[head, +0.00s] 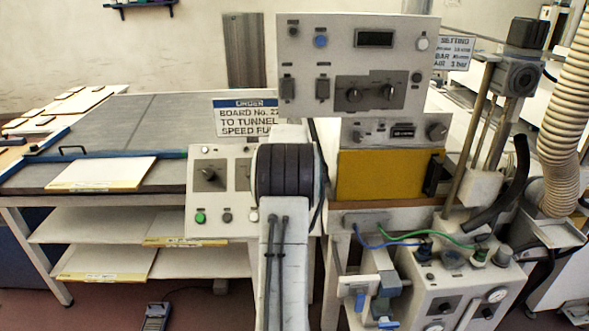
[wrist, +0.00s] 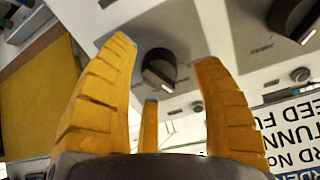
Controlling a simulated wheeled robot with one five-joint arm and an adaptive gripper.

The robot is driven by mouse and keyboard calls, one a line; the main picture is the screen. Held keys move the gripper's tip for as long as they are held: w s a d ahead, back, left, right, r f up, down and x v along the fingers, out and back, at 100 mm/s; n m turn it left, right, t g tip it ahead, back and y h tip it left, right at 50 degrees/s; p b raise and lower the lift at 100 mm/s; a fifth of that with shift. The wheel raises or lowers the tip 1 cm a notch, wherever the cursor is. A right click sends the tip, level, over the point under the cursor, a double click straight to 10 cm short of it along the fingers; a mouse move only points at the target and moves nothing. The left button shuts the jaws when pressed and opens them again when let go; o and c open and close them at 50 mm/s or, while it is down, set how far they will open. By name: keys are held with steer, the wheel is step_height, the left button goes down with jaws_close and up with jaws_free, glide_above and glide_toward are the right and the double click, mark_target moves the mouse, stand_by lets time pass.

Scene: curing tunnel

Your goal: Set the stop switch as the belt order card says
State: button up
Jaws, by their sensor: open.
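The order card (head: 245,117) stands above the left control box and is partly covered by my arm; I read "BOARD No. 2", "TO TUNNEL" and "SPEED FU", cut off at the right. It also shows in the wrist view (wrist: 297,128), partly cut off. My gripper (wrist: 165,54) is open and empty, with yellow fingers. A black rotary knob (wrist: 158,70) with a pale pointer line shows between the fingers; I cannot tell whether they touch it. A larger black knob (wrist: 295,14) is at the upper right. I cannot read which is the stop switch. My arm hides the gripper in the head view.
The left control box (head: 200,160) carries a black knob (head: 209,175) and a green button (head: 200,217). An upper panel (head: 300,28) has several knobs and a display. A yellow panel (head: 388,175) lies right of my arm. A wide table (head: 120,115) is at left.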

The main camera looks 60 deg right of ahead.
steer(key=shift+x, duration=0.75)
steer(key=shift+c, duration=0.4)
jaws_close()
steer(key=shift+b, duration=0.45)
steer(key=shift+f+m+b, duration=0.1)
steer(key=shift+m+b, duration=0.95)
steer(key=shift+m, duration=0.05)
steer(key=m, duration=0.2)
steer(key=shift+m, duration=0.3)
steer(key=shift+m+b, duration=0.65)
steer(key=shift+m, duration=1.25)
steer(key=shift+r, duration=0.25)
